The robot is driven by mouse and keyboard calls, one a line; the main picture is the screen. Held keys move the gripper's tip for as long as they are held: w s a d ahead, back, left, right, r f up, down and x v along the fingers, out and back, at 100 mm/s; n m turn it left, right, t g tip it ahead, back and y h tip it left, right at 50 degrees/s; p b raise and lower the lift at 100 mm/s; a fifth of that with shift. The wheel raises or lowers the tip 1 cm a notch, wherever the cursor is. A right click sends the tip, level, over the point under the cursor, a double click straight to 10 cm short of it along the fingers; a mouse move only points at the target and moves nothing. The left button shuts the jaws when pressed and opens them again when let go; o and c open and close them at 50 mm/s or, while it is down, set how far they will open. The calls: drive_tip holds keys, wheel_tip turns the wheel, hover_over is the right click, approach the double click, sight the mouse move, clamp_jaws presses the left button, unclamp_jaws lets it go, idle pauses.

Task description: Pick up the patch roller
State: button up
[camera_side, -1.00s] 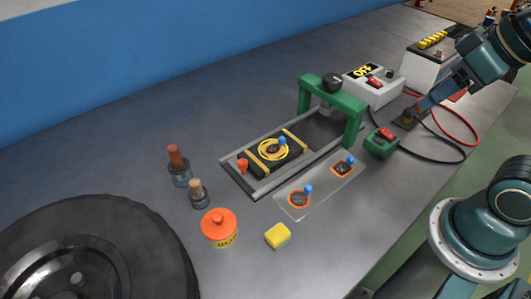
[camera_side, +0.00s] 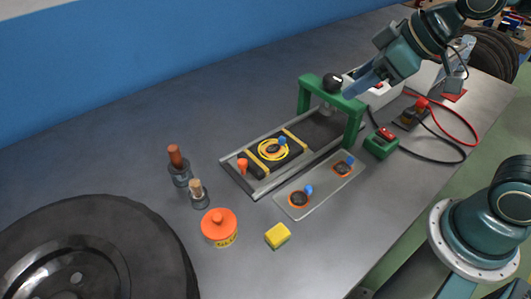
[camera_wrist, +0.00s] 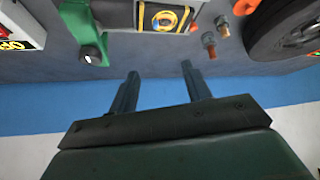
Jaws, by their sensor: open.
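A small upright tool with a red top (camera_side: 422,103) stands in a dark holder at the right in the side view. It may be the patch roller, but it is too small to be sure. My gripper (camera_side: 350,90) is above the green frame (camera_side: 353,125), near its black knob (camera_side: 333,82), up and left of that tool. In the wrist view my gripper (camera_wrist: 160,70) has its two fingers wide apart with nothing between them. The wrist view does not clearly show the red-topped tool.
A track with a yellow-strapped black block (camera_side: 272,150) runs under the frame. A tray (camera_side: 322,188) holds two orange-rimmed patches. Two bottles (camera_side: 180,170), an orange-lidded tin (camera_side: 219,228), a yellow sponge (camera_side: 277,236) and a tyre (camera_side: 95,215) are left and front. Cables curve at right.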

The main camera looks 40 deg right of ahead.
drive_tip(key=w+a+f+n+y, duration=0.4)
drive_tip(key=w+a+f, duration=0.2)
drive_tip(key=w+a, duration=0.55)
drive_tip(key=t+y, duration=0.3)
approach(172, 165)
wheel_tip(172, 165, up, 4)
drive_tip(key=s+d, duration=0.2)
drive_tip(key=d, duration=0.1)
drive_tip(key=shift+a+r+n, duration=0.15)
drive_tip(key=shift+n, duration=0.15)
drive_tip(key=shift+x, duration=4.3)
drive_tip(key=shift+s+f+x, duration=0.1)
drive_tip(key=shift+x, duration=1.2)
drive_tip(key=shift+s+f+x, duration=0.15)
drive_tip(key=shift+x, duration=1.15)
drive_tip(key=shift+a, duration=0.1)
